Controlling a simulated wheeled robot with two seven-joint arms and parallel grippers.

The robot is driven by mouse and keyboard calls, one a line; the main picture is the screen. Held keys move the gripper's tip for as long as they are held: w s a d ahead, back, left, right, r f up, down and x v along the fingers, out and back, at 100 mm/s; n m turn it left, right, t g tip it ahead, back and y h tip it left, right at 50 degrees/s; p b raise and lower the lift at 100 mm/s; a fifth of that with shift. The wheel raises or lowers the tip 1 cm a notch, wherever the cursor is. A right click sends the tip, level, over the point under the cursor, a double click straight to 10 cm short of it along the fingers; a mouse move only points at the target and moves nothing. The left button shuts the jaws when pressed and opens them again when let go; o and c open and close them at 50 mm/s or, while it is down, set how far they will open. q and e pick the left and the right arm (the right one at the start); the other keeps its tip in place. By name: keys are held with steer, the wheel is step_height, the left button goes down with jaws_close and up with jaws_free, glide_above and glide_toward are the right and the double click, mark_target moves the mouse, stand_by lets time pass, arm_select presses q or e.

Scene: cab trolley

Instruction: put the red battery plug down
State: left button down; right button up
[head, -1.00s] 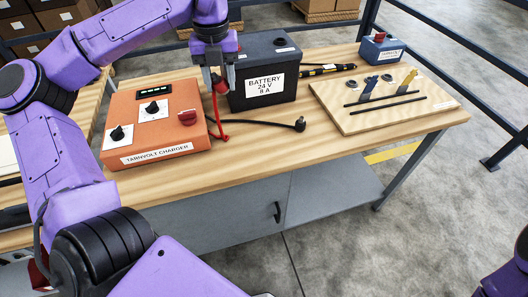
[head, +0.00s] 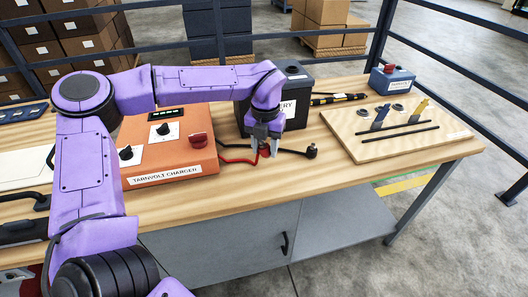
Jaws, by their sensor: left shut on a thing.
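The red battery plug (head: 265,151) is between the fingers of my left gripper (head: 265,149), which is shut on it. The gripper points down, low over the wooden tabletop, in front of the dark battery (head: 297,87). I cannot tell whether the plug touches the table. Its red lead (head: 238,161) runs left toward the orange charger (head: 190,161). My left arm hides part of the battery and its label. My right gripper is out of view.
A black plug (head: 311,151) on a black lead lies just right of the gripper. A wooden board (head: 362,151) with metal tools and black rods lies further right. A blue box (head: 391,81) stands behind it. The front table strip (head: 300,178) is clear.

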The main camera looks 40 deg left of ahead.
arm_select(q)
steer(key=f, duration=0.1)
steer(key=a+f, duration=0.1)
steer(key=f, duration=0.1)
steer(key=w+f, duration=0.1)
steer(key=shift+a+f, duration=0.3)
steer(key=shift+f+p, duration=0.3)
steer(key=shift+f, duration=0.05)
steer(key=shift+f, duration=0.15)
steer(key=c, duration=0.6)
jaws_free()
step_height(320, 180, up, 12)
steer(key=shift+r+b, duration=0.25)
steer(key=shift+b, duration=0.25)
